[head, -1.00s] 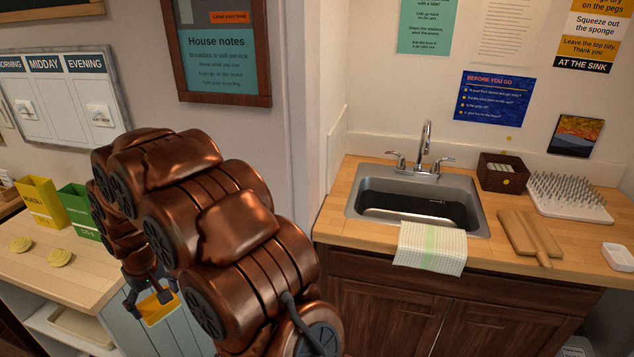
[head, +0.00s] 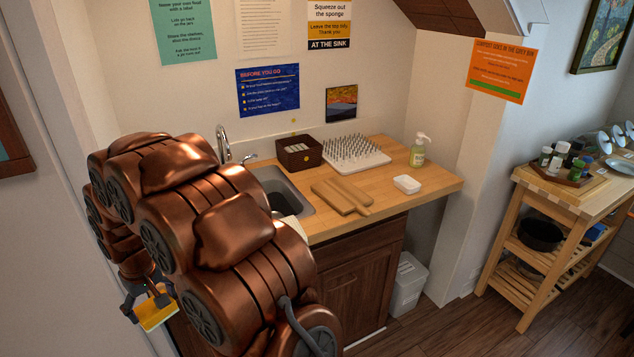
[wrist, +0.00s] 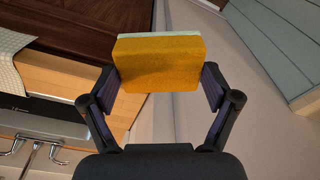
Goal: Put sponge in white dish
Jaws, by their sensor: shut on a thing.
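My gripper (wrist: 163,88) is shut on the sponge (wrist: 160,62), an orange-yellow block with a pale layer on one face. In the head view the sponge (head: 157,311) shows at the lower left, held clear of the counter, with my gripper (head: 150,296) around it. My arm hides part of the sink and counter there. A small white dish (head: 407,184) stands on the wooden counter toward its right end, well to the right of my gripper. It is not visible in the wrist view.
On the counter (head: 437,187) are a wooden board (head: 340,196), a white peg rack (head: 357,154), a dark basket (head: 299,153) and a soap bottle (head: 417,152). The sink (head: 290,192) lies at left. A wooden trolley (head: 560,215) stands at right, with open floor before it.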

